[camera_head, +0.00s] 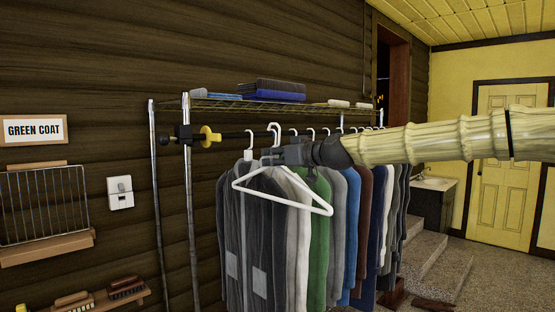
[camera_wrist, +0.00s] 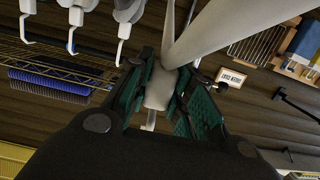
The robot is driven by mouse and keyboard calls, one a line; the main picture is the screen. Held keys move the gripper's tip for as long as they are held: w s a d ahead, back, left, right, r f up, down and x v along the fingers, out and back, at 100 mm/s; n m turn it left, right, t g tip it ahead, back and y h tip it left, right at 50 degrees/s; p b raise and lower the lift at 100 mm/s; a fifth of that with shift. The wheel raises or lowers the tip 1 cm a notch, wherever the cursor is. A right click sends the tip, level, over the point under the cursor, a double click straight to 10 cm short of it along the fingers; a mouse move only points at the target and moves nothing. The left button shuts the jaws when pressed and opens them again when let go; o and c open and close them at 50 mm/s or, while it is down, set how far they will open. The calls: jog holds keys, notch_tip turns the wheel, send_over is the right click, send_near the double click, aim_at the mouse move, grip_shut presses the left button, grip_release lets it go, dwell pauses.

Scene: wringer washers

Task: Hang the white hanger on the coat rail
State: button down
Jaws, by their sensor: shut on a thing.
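In the wrist view the white hanger (camera_wrist: 160,88) sits between the green-padded fingers of my gripper (camera_wrist: 165,95). The coat rail (camera_head: 232,135) runs away from the camera under the wire shelf and carries several hangers with coats. The held hanger's hook is partly hidden by my gripper, and I cannot tell whether it touches the rail.
Dark, green, blue and brown coats (camera_head: 318,235) hang closely along the rail. A yellow knob (camera_head: 208,137) sits at its near end by metal posts (camera_head: 187,190). Stone steps (camera_head: 430,262) lie at right.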

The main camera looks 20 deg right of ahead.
jog(key=shift+r+x, duration=0.3)
jog(key=shift+x, duration=1.8)
jog(key=shift+r+x, duration=0.3)
jog(key=shift+x, duration=1.8)
jog(key=shift+r+x, duration=0.3)
jog(key=shift+x, duration=1.8)
jog(key=r+p+x, duration=0.1)
jog(key=p+x, duration=0.1)
jog(key=x, duration=0.8)
jog(key=shift+w+r, duration=0.2)
jog(key=shift+w, duration=0.1)
jog(key=shift+a, duration=0.15)
jog(key=shift+f+b, duration=0.95)
jog(key=shift+f, duration=0.15)
